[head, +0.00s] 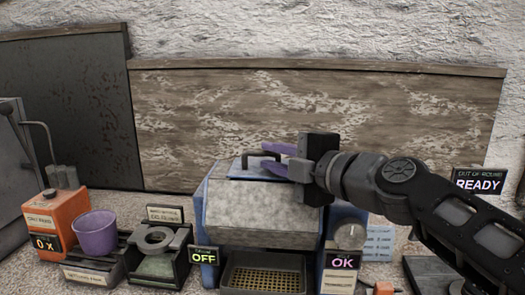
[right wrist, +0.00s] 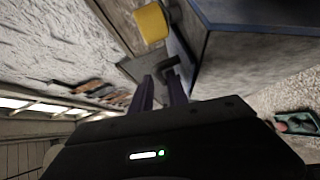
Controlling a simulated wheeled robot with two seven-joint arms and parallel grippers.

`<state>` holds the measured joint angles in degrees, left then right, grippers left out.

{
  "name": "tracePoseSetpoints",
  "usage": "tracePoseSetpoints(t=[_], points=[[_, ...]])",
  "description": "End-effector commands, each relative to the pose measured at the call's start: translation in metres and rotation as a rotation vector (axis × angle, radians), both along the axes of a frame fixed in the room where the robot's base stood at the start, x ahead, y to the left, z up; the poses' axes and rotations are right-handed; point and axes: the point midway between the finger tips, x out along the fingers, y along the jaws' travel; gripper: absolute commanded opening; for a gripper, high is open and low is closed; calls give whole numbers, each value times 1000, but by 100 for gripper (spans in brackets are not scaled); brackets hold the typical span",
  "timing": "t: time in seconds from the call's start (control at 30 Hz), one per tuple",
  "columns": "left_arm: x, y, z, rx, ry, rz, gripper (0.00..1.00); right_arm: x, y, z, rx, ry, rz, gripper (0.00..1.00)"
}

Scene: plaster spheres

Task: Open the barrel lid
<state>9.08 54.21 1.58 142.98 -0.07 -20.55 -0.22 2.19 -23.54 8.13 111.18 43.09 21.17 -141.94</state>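The barrel is a blue machine (head: 205,215) in the middle of the head view. Its pale grey, speckled lid (head: 262,208) lies shut over the top and front. A dark bar handle (head: 258,155) stands at the lid's upper edge; a dark bar, apparently this handle, shows by the fingertips in the right wrist view (right wrist: 168,65). My right gripper (head: 272,155) comes in from the right with its purple fingers apart, close to the handle. The fingers (right wrist: 160,88) have a gap between them in the wrist view. I cannot tell whether they touch the handle. My left gripper is not in view.
An orange box (head: 60,218), a purple cup (head: 96,233) and a black stand with a ring (head: 158,245) are at the left. A meshed tray (head: 262,280) sits below the lid. An OK display (head: 342,263) and a READY sign (head: 479,183) are at the right.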

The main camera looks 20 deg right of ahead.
Motion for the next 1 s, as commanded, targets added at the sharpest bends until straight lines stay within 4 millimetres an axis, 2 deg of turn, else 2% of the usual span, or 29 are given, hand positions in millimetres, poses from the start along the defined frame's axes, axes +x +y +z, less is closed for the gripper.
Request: tracePoseSetpoints(t=[0.1,0.3,0.57,0.8,1.0], points=[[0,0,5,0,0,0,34,17,7,-1,0,2,1,20],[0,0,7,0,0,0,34,30,13,-4,-1,1,0,20],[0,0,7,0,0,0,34,30,13,-4,0,0,0,19],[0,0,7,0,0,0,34,30,13,-4,0,0,0,0],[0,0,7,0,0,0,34,30,13,-4,0,1,1,0]])
